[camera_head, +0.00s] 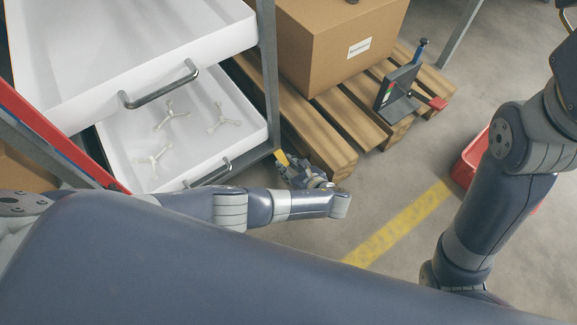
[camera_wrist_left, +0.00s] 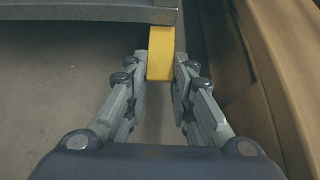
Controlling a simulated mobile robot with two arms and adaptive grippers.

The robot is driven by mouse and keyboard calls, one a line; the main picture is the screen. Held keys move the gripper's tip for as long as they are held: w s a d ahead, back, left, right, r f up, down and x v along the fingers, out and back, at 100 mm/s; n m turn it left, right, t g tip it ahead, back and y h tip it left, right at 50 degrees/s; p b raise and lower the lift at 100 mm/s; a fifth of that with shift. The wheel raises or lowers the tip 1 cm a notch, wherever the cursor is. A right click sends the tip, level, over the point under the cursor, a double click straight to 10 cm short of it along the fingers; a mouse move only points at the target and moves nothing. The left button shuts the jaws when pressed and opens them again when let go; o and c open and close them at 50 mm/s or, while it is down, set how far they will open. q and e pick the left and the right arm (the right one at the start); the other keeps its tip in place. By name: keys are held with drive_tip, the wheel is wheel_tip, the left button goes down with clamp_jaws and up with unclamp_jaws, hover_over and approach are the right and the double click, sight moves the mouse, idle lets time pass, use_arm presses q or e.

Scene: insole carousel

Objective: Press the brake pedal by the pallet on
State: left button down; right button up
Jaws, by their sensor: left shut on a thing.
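A yellow pedal (camera_head: 281,157) sticks out low at the foot of the shelf rack, beside the wooden pallet (camera_head: 322,148). In the left wrist view the yellow pedal (camera_wrist_left: 160,50) hangs from a dark frame bar (camera_wrist_left: 85,12). My left gripper (camera_head: 294,170) is at the pedal, low by the pallet corner. In the left wrist view its fingers (camera_wrist_left: 160,75) are on both sides of the pedal's lower part, shut on it. My right arm shows at the right, but its gripper is out of view.
White trays (camera_head: 95,150) with pale three-armed parts fill the rack at left. A cardboard box (camera_head: 340,40) and a dark stand (camera_head: 398,88) with a red pedal (camera_head: 438,103) are on the pallet. A red crate (camera_head: 468,160) stands right.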

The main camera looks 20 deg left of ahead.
use_arm(q)
drive_tip(key=c, duration=1.4)
unclamp_jaws()
drive_tip(key=shift+o, duration=0.2)
drive_tip(key=shift+s, duration=0.1)
drive_tip(key=v, duration=1.2)
drive_tip(key=shift+f, duration=0.1)
drive_tip(key=shift+d, duration=0.1)
